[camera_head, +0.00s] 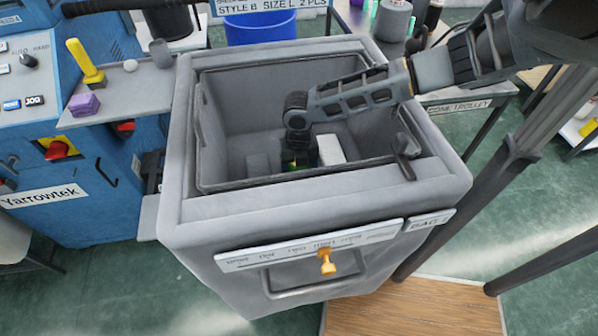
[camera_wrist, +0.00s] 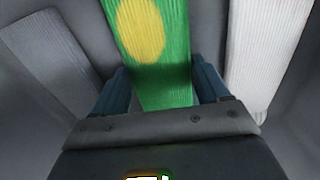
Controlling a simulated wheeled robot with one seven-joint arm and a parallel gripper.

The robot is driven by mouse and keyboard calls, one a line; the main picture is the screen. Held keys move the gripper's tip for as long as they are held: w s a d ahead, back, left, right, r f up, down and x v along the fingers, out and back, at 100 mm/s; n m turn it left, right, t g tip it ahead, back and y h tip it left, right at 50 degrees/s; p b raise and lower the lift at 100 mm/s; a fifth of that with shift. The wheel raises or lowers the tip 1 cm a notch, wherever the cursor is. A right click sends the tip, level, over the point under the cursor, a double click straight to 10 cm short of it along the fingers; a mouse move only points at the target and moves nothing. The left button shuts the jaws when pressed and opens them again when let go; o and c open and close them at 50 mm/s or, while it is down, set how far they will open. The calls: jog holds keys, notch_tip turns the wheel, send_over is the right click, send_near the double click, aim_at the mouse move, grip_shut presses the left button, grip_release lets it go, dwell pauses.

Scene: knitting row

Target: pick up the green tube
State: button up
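The green tube (camera_wrist: 178,45) is a flat ribbed knitted piece with a yellow oval on it. In the wrist view it runs from the top edge down between the two fingers of my gripper (camera_wrist: 160,75). One finger stands at each side edge of the tube, and I cannot tell whether they press on it. In the head view my gripper (camera_head: 298,150) reaches down into the grey bin (camera_head: 320,195). Only a small dark green patch of the tube (camera_head: 288,166) shows there beneath the gripper.
A white ribbed piece (camera_wrist: 268,55) lies close to the right of the tube. A grey ribbed piece (camera_wrist: 50,55) lies to its left. The bin walls surround them closely. A blue machine (camera_head: 75,185) and a grey shelf (camera_head: 125,92) stand to the left of the bin.

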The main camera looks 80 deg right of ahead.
jog(key=c, duration=0.5)
jog(key=shift+r, duration=0.1)
